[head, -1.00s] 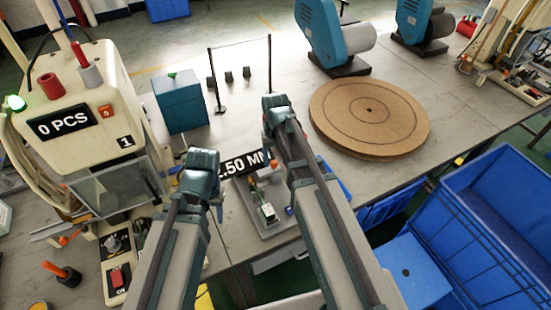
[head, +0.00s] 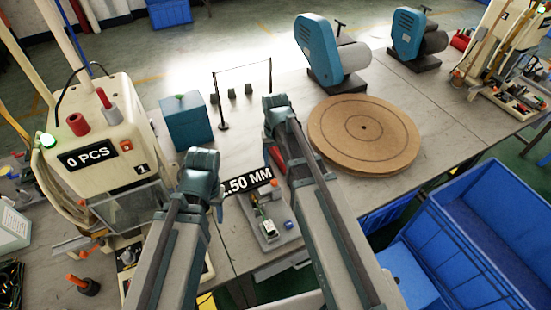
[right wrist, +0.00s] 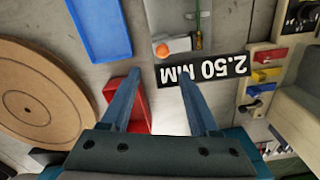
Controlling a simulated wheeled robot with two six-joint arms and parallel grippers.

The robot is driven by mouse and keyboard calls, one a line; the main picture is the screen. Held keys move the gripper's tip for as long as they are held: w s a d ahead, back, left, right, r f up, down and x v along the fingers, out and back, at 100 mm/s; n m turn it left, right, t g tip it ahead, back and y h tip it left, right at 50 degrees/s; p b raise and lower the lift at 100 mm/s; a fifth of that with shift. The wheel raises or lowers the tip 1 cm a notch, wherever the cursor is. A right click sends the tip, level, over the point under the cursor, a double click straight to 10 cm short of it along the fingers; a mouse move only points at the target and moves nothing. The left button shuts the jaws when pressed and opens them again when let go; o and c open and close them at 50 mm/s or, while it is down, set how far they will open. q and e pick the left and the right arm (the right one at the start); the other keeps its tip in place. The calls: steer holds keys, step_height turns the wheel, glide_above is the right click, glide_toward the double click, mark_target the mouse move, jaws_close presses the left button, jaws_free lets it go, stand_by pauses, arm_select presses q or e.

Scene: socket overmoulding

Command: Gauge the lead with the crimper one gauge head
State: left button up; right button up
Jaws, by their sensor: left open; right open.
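The crimper one (head: 100,125) is a cream machine at the left of the head view, marked 1 and reading 0 PCS. The gauge with a black 2.50 MM display (head: 247,184) stands between my forearms; the display also shows in the right wrist view (right wrist: 203,69). A thin dark strand, perhaps the lead, spans the posts of a small rack (head: 243,70) at the back. My left gripper (head: 200,162) is right of the crimper, its fingers mostly hidden. My right gripper (head: 276,106) is open and empty above the bench; its fingers show apart in the right wrist view (right wrist: 158,85).
A round brown board (head: 363,135) lies right of my right gripper. A teal box (head: 187,122) stands behind my left gripper. A red tray (right wrist: 130,105) lies below my right gripper, near a blue tray (right wrist: 98,28). Blue crates (head: 480,230) stand off the bench at right.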

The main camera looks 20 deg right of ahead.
arm_select(q)
step_height(320, 180, up, 3)
steer(key=shift+f+p, duration=0.1)
steer(key=shift+p, duration=0.8)
arm_select(e)
step_height(320, 180, up, 3)
arm_select(q)
step_height(320, 180, down, 3)
steer(key=b, duration=0.3)
steer(key=shift+f, duration=0.15)
arm_select(e)
steer(key=s+a+f+n, duration=0.1)
steer(key=s+a+n, duration=0.1)
steer(key=s+a, duration=0.3)
steer(key=s+a+f+n+h, duration=0.1)
steer(key=s+a, duration=0.4)
steer(key=s, duration=0.5)
steer(key=shift+s+a+f+n, duration=0.2)
steer(key=shift+a+f+n, duration=0.2)
steer(key=shift+f+n, duration=0.35)
steer(key=shift+r, duration=0.1)
